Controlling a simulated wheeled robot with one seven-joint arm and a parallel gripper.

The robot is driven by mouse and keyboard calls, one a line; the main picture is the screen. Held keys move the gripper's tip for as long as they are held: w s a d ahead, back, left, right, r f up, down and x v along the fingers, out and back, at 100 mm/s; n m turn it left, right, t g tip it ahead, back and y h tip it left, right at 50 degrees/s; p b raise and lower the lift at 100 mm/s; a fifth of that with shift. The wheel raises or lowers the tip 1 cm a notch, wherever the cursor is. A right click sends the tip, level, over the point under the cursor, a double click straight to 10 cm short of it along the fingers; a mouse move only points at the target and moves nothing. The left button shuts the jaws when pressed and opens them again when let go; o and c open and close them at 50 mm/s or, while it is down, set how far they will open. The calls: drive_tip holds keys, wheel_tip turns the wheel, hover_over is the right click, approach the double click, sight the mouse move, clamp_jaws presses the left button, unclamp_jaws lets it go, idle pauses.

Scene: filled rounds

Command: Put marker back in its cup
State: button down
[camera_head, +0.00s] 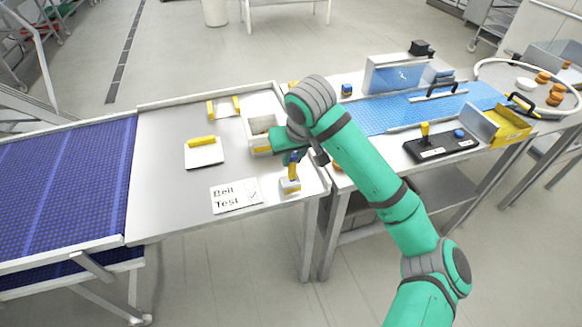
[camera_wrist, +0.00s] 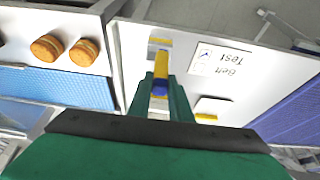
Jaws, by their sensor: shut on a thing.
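The marker is yellow with a blue end; it shows upright in the head view (camera_head: 292,171) and between my fingers in the wrist view (camera_wrist: 161,66). My gripper (camera_head: 293,158) is shut on the marker near its blue end; the green fingers show in the wrist view (camera_wrist: 161,92). A small pale cup (camera_head: 290,187) stands on the grey table near its front right corner, directly below the marker in the head view. I cannot tell whether the marker's lower end is inside the cup or just above it.
A card reading "Belt Test" (camera_head: 236,196) lies left of the cup. A white pad with a yellow block (camera_head: 203,155) and a white bin (camera_head: 262,125) are farther back. A blue conveyor (camera_head: 60,185) adjoins the left; another table with a black control box (camera_head: 441,146) stands right.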

sight(291, 167)
drive_tip(key=shift+d+x, duration=0.1)
drive_tip(key=shift+x, duration=2)
drive_tip(key=shift+d+x, duration=0.15)
drive_tip(key=shift+x, duration=1.95)
drive_tip(key=shift+w+f, duration=0.1)
drive_tip(key=shift+w, duration=0.1)
drive_tip(key=c, duration=1.6)
unclamp_jaws()
drive_tip(key=shift+w, duration=0.1)
drive_tip(key=shift+d, duration=0.1)
drive_tip(key=shift+d, duration=0.1)
drive_tip(key=shift+r, duration=0.3)
drive_tip(key=v, duration=1.2)
drive_tip(key=shift+f, duration=0.1)
